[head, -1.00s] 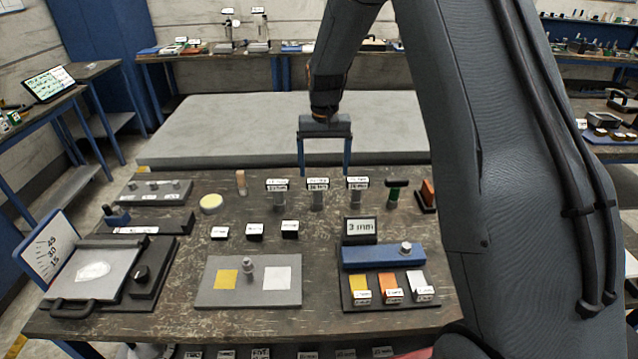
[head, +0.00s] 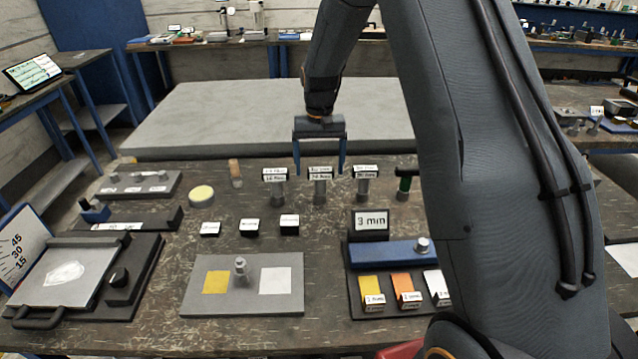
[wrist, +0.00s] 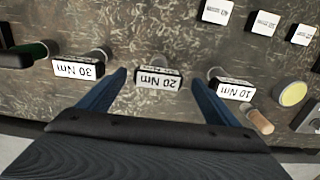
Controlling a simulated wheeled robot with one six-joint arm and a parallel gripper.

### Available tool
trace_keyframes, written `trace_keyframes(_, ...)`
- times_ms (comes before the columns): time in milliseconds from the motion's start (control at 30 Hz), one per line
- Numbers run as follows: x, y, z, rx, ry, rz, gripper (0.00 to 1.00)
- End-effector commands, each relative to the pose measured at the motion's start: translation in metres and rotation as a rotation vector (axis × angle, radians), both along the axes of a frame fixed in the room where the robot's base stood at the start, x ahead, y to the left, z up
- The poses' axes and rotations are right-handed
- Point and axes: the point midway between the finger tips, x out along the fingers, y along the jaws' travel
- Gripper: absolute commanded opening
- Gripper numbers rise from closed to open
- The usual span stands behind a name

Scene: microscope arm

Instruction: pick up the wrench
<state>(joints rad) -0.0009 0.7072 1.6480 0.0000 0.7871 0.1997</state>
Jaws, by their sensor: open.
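Three upright grey handles with white labels stand in a row on the bench; the wrist view reads them as 30 Nm (wrist: 78,69), 20 Nm (wrist: 158,79) and 10 Nm (wrist: 232,89). In the head view they show as the left one (head: 275,188), middle one (head: 320,190) and right one (head: 363,186). The task does not say which is the wrench. My gripper (head: 320,170) is open and empty, pointing down, and its blue fingers (wrist: 159,77) appear on either side of the 20 Nm label. I cannot tell whether they touch it. The lower handles are partly hidden by labels.
A green-handled tool (head: 403,184) stands right of the row, and a wooden-topped peg (head: 235,172) and pale yellow disc (head: 201,195) stand left. Small labelled blocks (head: 249,227) and a 3 min display (head: 370,222) are in front. A grey slab (head: 270,110) lies behind.

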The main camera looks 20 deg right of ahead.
Motion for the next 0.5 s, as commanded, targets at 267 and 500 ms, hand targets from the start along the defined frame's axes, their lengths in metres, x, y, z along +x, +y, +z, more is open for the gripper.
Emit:
trace_keyframes(267, -0.002, -0.002, -0.024, 0.000, 0.003, -0.002, 0.84)
trace_keyframes(500, -0.001, -0.001, -0.054, 0.000, 0.002, 0.001, 0.84)
